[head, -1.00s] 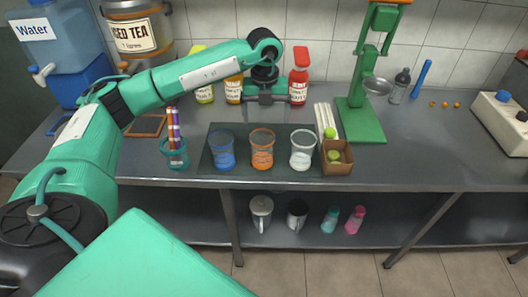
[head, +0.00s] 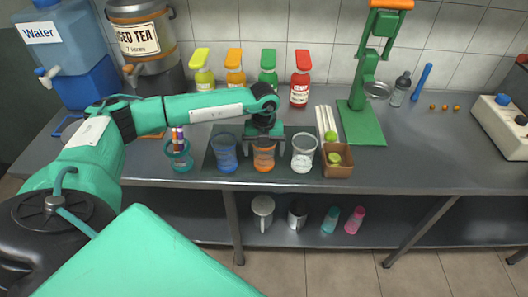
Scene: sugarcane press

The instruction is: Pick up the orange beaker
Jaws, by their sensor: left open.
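The orange beaker (head: 264,158) stands upright on a dark mat (head: 228,177) on the counter, between a blue beaker (head: 225,154) on its left and a clear beaker (head: 303,156) on its right. My left gripper (head: 263,143) is open at the orange beaker's upper part and hides its rim. I cannot tell whether the fingers touch the beaker. My right gripper is not in view.
A brown box with green limes (head: 338,166) and a green press (head: 363,95) stand to the right. A teal cup with markers (head: 178,155) is at the left. Several syrup bottles stand behind, including a red one (head: 300,82).

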